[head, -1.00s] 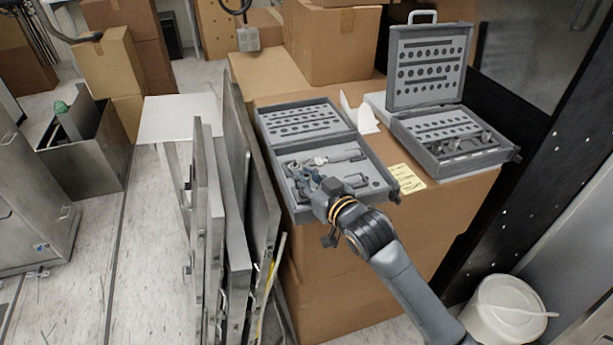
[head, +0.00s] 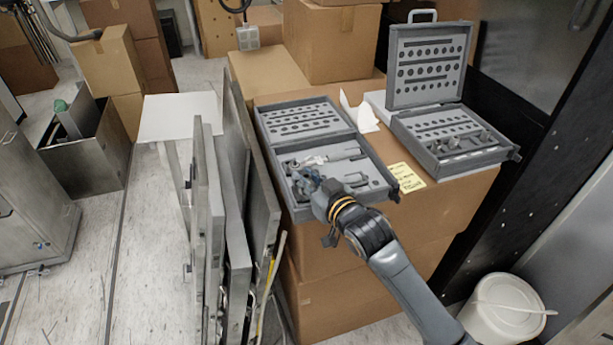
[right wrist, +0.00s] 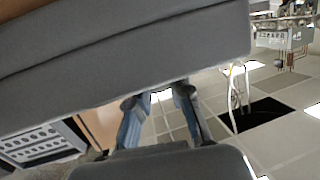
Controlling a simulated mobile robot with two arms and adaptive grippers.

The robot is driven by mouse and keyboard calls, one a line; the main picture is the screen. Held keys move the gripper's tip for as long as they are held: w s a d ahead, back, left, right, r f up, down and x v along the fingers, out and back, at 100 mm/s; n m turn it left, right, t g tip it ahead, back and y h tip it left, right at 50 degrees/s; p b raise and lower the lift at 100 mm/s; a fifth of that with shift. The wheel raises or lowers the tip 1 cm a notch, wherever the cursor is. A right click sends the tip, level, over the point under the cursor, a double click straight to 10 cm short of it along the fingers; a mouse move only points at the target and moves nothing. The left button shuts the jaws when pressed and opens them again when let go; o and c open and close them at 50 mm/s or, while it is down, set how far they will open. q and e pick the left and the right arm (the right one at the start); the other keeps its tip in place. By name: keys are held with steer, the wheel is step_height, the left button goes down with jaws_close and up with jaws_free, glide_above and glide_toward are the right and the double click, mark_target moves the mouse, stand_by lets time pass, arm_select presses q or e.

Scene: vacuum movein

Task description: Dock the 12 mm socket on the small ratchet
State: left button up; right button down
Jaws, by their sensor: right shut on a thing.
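The left grey case (head: 376,157) lies open on a cardboard box. A silver ratchet (head: 341,157) lies in its tray, and a smaller dark tool (head: 357,181) lies in front of it. My right gripper (head: 303,176) is down at the tray's left end, close to the silver ratchet's head. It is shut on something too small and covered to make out. In the right wrist view a grey slab hides the tips of its blue fingers (right wrist: 158,112). I cannot pick out the 12 mm socket. My left gripper is not in view.
A second open grey case (head: 482,157) with several metal pieces stands at the right on the box (head: 440,205). A yellow note (head: 406,177) lies between the cases. Upright panels (head: 235,200) stand close at the left. A white bucket (head: 500,310) is on the floor.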

mark_target(309, 181)
steer(key=shift+f, duration=0.4)
steer(key=c, duration=1.5)
jaws_free()
steer(key=shift+s+d+r+p, duration=0.3)
steer(key=shift+s+d+p, duration=0.05)
steer(key=shift+s+p, duration=0.2)
steer(key=shift+p+v, duration=1.35)
steer(key=shift+v, duration=0.7)
steer(key=p+v, duration=0.3)
steer(key=v, duration=0.2)
steer(key=shift+s+d, duration=0.15)
steer(key=shift+s, duration=0.15)
steer(key=shift+f, duration=0.1)
